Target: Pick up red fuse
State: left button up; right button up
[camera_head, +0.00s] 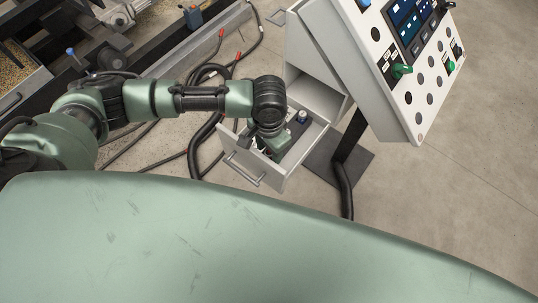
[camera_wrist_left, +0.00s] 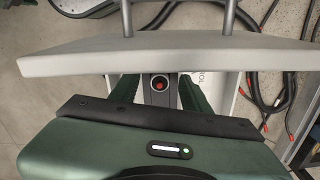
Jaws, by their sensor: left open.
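The red fuse (camera_wrist_left: 161,84) shows in the left wrist view as a round red end set in a dark, squarish surround. It lies between the two green fingers of my left gripper (camera_wrist_left: 160,92), which is open, with a finger on each side; contact cannot be told. In the head view my left gripper (camera_head: 268,144) points down into an open grey drawer (camera_head: 272,180). There the arm hides the red fuse. My right gripper is not in view.
The drawer front (camera_wrist_left: 190,50) stands close beyond the fingers. A small dark object with a pale top (camera_head: 303,117) sits in the drawer. A control console (camera_head: 375,75) rises behind it. Black cables (camera_head: 205,125) lie on the floor to the left.

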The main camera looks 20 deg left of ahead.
pick_arm(q)
grip_shut()
jog(key=shift+r, duration=0.2)
